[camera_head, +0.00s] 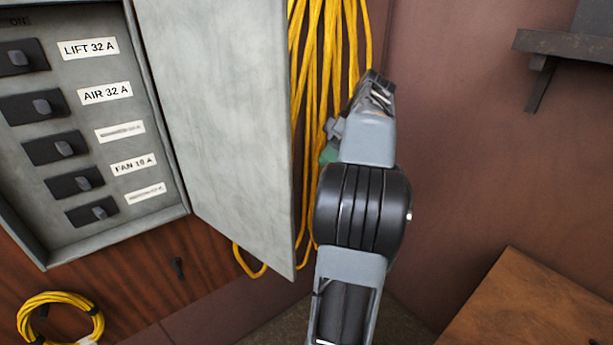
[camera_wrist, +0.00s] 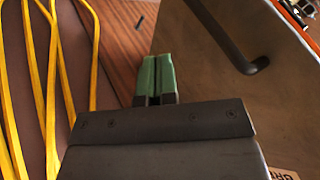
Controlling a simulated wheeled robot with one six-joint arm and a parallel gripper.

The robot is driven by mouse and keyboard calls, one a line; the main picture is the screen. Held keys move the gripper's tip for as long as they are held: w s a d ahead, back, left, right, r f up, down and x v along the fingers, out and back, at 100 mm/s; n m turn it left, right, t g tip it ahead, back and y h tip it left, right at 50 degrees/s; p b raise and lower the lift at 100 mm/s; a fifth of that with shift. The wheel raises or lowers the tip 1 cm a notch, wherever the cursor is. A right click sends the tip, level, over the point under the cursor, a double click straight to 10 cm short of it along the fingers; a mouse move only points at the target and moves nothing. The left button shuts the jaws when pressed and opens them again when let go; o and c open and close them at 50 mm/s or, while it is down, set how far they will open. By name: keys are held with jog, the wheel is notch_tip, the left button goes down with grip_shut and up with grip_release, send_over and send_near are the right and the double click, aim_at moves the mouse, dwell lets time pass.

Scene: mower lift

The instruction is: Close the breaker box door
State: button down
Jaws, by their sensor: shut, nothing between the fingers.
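The grey breaker box (camera_head: 105,228) is on the wall at the left of the head view, its switches and labels exposed. Its door (camera_head: 225,110) stands open, swung out to the right from the box's right side. In the wrist view the door's grey face (camera_wrist: 205,65) fills the right part, with a dark bar handle (camera_wrist: 240,58) on it. My gripper (camera_head: 329,154) is just right of the door's free edge in the head view. In the wrist view its green fingers (camera_wrist: 155,80) are together and empty, beside the door face. I cannot tell whether they touch it.
Yellow cables (camera_head: 318,60) hang on the wall behind the door and my arm. A coiled yellow cable (camera_head: 60,318) and a dark peg (camera_head: 177,268) are below the box. A wooden surface (camera_head: 530,305) is at lower right; a dark shelf (camera_head: 565,45) at upper right.

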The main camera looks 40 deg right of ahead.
jog(key=a+f+b, duration=0.6)
jog(key=a+f, duration=0.1)
jog(key=a, duration=0.2)
jog(key=shift+f+b, duration=0.25)
jog(key=shift+b, duration=0.15)
jog(key=shift+a, duration=0.1)
